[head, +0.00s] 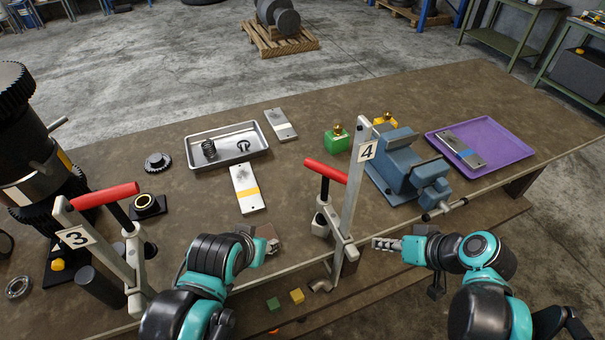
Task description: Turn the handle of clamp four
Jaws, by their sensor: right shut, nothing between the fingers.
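Clamp four (352,200) stands at the front edge of the workbench, marked with a "4" label, its bar upright and slightly tilted. Its red handle (325,171) sticks out to the upper left at the top of the clamp's spindle. My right gripper (378,244) is shut and empty, just right of the clamp's lower part and below the red handle, apart from the handle. My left gripper (268,240) is left of the clamp near the bench's front edge; its fingers are small and partly hidden, so their opening is unclear.
Clamp three (98,250) with a red handle stands at the left. A blue vise (400,165) sits close right of clamp four. A metal tray (228,145), a purple tray (505,143) and a green block (336,141) lie farther back. Small blocks (297,296) lie below the front edge.

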